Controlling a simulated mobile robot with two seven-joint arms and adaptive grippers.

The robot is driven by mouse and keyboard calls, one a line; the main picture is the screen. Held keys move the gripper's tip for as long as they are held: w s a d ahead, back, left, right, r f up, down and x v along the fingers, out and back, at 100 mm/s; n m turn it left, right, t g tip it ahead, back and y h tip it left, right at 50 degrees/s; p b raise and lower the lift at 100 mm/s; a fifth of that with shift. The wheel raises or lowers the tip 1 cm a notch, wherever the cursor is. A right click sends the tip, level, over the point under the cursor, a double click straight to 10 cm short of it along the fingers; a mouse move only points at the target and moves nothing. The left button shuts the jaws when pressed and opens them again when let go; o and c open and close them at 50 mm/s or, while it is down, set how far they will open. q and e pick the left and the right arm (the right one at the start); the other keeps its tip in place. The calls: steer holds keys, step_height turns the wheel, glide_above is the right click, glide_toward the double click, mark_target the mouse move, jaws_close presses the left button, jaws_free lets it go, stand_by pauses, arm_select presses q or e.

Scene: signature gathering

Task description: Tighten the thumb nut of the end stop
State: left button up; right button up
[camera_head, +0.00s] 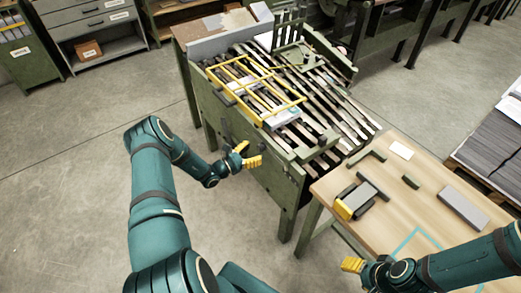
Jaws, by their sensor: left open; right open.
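The green machine (217,112) with rows of slats stands in the middle of the head view. I cannot single out the end stop or its thumb nut; they are too small to tell or hidden. My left gripper (250,156) is open and empty, in front of the machine's near side panel. Its yellow fingers point right, and I cannot tell whether they touch the panel. My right gripper (352,265) is open at the bottom, beside the left edge of the wooden table. Only its yellow tip shows clearly.
A yellow frame (238,91) lies over the slats. The wooden table (390,215) at right carries a black and yellow tool (352,202), a grey block (463,210) and a white card (401,150). Paper stacks (488,147) stand far right. The floor at left is clear.

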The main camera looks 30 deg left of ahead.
mark_target(259, 149)
arm_select(q)
steer(key=shift+x, duration=1.8)
jaws_close()
